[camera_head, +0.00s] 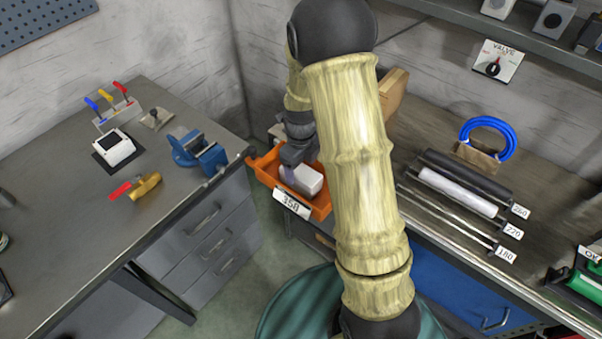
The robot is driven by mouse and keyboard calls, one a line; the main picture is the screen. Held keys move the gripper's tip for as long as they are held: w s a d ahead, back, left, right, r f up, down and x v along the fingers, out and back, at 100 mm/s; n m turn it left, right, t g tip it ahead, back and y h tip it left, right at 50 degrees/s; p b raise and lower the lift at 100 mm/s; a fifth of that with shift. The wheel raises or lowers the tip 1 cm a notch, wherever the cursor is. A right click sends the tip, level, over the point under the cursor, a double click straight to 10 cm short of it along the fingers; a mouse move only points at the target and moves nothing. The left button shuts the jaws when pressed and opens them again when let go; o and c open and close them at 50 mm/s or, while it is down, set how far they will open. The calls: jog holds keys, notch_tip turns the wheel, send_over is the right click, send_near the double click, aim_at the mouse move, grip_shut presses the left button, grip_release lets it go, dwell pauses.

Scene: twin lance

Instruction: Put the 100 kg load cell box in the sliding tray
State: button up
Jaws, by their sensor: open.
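An orange tray (322,208) stands at the bench's left end, with a white tag reading 350 on its front. A white box (303,180) lies inside this tray, slightly turned; no marking on it is readable, so I cannot confirm it is the 100 kg load cell box. My gripper (290,174) points down at the box's left end, with its jaws open. The fingertips are small and partly hidden, so I cannot tell whether they touch the box. My arm hides the tray's right side and the bench behind it.
The left bench holds a blue vise (198,152), a white instrument (114,148) and a brass valve with a red handle (146,185). A gap of floor separates the benches.

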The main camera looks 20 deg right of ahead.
aim_at(301, 173)
notch_tip(301, 173, up, 8)
jog(key=shift+f, duration=0.15)
dwell(0.6)
jog(key=s+r+n+t, duration=0.1)
jog(key=s+n, duration=0.6)
jog(key=n, duration=0.7)
jog(key=s+r+n+t, duration=0.1)
jog(key=s+n, duration=0.6)
jog(key=n, duration=0.7)
jog(key=shift+s+r+n+t, duration=0.2)
jog(key=shift+r+n+t, duration=0.15)
jog(key=shift+r, duration=0.5)
jog(key=shift+c, duration=0.2)
